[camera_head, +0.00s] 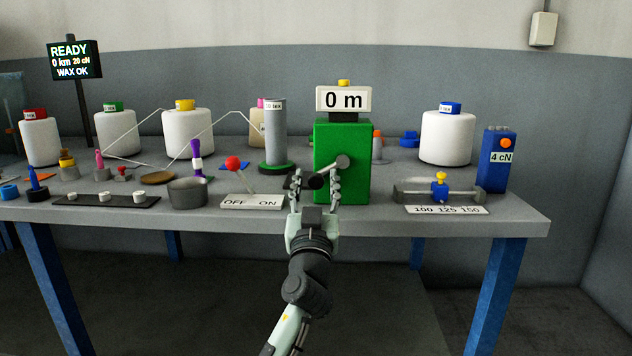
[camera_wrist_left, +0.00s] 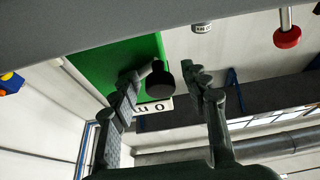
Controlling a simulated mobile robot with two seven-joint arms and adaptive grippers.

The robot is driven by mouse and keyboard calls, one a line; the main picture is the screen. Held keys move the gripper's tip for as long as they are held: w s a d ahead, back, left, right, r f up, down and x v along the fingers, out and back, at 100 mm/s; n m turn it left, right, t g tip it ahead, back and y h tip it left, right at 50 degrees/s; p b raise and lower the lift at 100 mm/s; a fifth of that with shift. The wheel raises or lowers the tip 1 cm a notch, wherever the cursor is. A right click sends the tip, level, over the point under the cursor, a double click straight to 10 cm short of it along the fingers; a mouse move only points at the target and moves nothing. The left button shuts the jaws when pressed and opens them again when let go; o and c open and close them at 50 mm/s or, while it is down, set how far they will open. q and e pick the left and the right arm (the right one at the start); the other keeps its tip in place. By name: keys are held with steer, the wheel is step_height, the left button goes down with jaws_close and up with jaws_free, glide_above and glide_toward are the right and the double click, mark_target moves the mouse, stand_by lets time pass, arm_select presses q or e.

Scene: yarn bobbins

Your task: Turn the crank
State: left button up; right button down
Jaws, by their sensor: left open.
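The green box (camera_head: 331,137) stands near the table's front edge, under a counter sign (camera_head: 342,99) reading "0 m". A grey crank arm (camera_head: 342,162) on its front slants down and left to a black knob (camera_head: 315,182). My left gripper (camera_head: 314,179) is open, one finger on each side of the knob. In the left wrist view the knob (camera_wrist_left: 160,84) lies between the spread fingers, with a gap at least on the right. The green box (camera_wrist_left: 105,65) shows behind. My right gripper is not in view.
A red-ball lever (camera_head: 232,163) with an OFF/ON plate (camera_head: 252,202) stands close left of my gripper. A grey cylinder (camera_head: 275,135) is behind it. A blue-and-grey slider (camera_head: 441,191) and a blue 4 cN box (camera_head: 496,160) are to the right.

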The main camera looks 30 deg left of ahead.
arm_select(q)
jaws_close()
stand_by(0.4)
